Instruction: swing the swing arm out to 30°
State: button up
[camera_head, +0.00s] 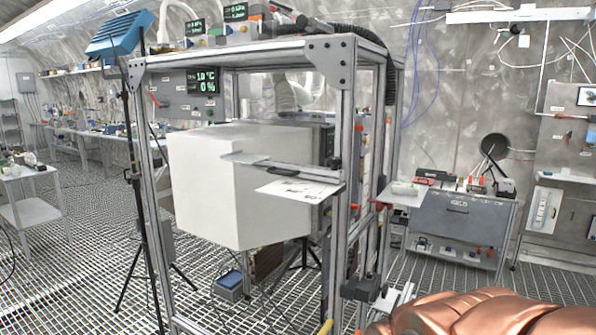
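A flat grey arm (290,166) reaches left from a dark bracket (335,164) on the frame's right front post, in front of the white box. It looks like the swing arm, but I cannot be sure. A light plate (247,158) is at its left end, and a white printed sheet (301,191) lies just below it. The arm's angle cannot be read from here. My gripper is not in view.
The metal frame (340,230) holds the large white box (235,185) and a green-digit display (202,80). A grey cabinet (457,226) stands at the right. A black tripod (133,190) stands at the left. Grating floor (90,265) is open at the left.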

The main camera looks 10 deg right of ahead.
aim_at(260, 163)
jog(key=u, duration=0.7)
jog(key=k, duration=0.55)
jog(key=u, duration=0.7)
